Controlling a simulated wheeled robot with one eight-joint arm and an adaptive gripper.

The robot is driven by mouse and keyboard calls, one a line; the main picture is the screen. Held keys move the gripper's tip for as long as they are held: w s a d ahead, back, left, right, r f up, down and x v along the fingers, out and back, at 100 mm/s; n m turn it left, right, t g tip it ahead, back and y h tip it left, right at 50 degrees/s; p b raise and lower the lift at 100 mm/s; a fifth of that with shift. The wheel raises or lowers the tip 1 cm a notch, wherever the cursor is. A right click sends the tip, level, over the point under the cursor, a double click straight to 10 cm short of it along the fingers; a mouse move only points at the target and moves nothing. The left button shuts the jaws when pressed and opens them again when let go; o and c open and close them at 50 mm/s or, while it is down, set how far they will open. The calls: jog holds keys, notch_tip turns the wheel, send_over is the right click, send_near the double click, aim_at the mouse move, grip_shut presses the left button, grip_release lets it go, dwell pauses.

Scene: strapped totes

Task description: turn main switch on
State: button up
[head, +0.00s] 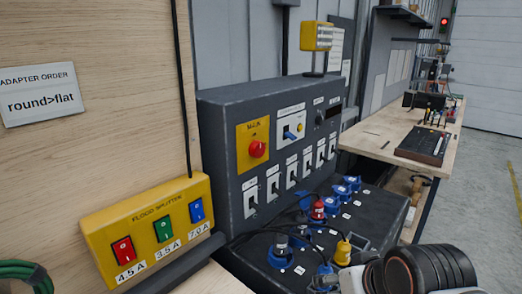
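A red rotary knob (257,149) sits on a yellow plate (245,132) on the front of a dark grey power cabinet (226,145). The plate has a small label above the knob that is too small to read surely, and the knob's setting cannot be told. To its right is a white unit with a blue lever (291,134). Below is a row of white breaker switches (272,187) with small labels. No fingers of my gripper show; only a black and white part of my arm (420,270) shows at the lower right.
Blue, red and yellow plugs with cables stand on the cabinet's lower deck (255,262). A yellow flood splitter box (150,225) with red, green and blue switches is at left. A workbench (380,137) stands at right, with open floor (480,210) beside it.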

jog(key=w+a+r+n+y, duration=0.2)
jog(key=w+a+y, duration=0.1)
jog(key=w+a, duration=0.2)
jog(key=n+t+y+p, duration=0.4)
jog(key=n+t+y, duration=0.25)
jog(key=y, duration=0.25)
send_near(260, 149)
jog(key=shift+g, duration=0.45)
jog(key=x, duration=0.3)
jog(key=b+x, duration=0.1)
jog(key=x, duration=0.2)
jog(key=b+x, duration=0.1)
jog(key=x, duration=0.2)
jog(key=shift+w+r, duration=0.25)
jog(key=shift+r, duration=0.1)
jog(key=shift+c, duration=0.3)
jog(key=c, duration=1)
